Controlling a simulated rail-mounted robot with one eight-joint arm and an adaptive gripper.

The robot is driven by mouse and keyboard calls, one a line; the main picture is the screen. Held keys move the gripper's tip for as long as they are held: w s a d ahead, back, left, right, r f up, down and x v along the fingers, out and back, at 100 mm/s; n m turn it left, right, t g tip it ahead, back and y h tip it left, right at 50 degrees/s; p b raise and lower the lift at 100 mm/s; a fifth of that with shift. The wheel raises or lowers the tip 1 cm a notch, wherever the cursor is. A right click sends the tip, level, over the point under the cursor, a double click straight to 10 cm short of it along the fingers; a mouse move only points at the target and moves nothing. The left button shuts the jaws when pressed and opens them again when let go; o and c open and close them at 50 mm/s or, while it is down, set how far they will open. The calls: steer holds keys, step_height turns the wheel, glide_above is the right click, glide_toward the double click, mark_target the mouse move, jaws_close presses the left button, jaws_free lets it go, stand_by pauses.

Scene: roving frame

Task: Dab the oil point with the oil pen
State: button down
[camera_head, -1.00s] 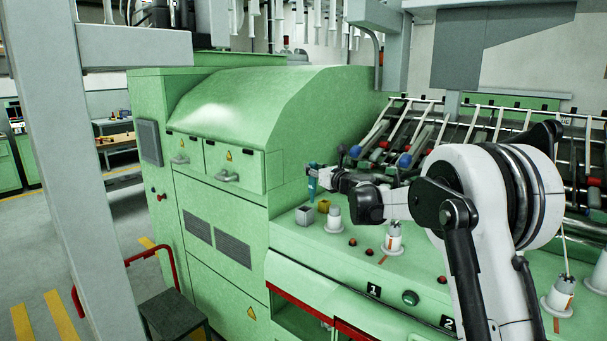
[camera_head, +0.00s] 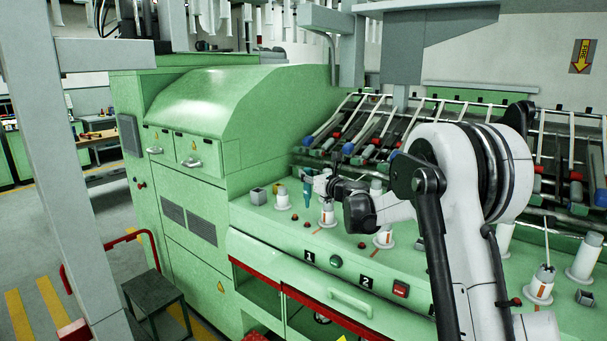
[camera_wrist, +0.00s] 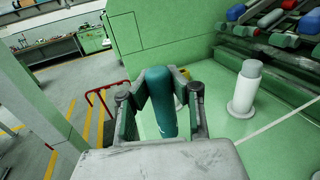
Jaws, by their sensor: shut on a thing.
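My gripper (camera_wrist: 160,100) is shut on a teal, pen-like thing, which I take to be the oil pen (camera_wrist: 159,85). The pen stands between the two fingers in the wrist view, and its lower end is hidden by my gripper. In the head view the pen (camera_head: 307,176) shows small at the end of my arm, held above the green machine deck (camera_head: 290,222). Which spot is the oil point I cannot tell. Several white posts with orange marks, one of them (camera_head: 328,214) just below my gripper, stand on the deck.
A small grey box (camera_head: 258,195) and a white post (camera_head: 282,198) stand on the deck left of my gripper. Slanted bars with red and blue rollers (camera_head: 348,148) rise behind. A red rail (camera_head: 112,245) and dark stool (camera_head: 153,295) are at the lower left.

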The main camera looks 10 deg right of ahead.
mark_target(310, 191)
steer(key=shift+b, duration=0.3)
steer(key=shift+f+b, duration=2.3)
steer(key=shift+f, duration=0.55)
steer(key=shift+b, duration=0.45)
steer(key=shift+f, duration=0.2)
steer(key=shift+r, duration=0.2)
steer(key=shift+r+p, duration=0.4)
steer(key=shift+r, duration=1.25)
steer(key=shift+f, duration=0.1)
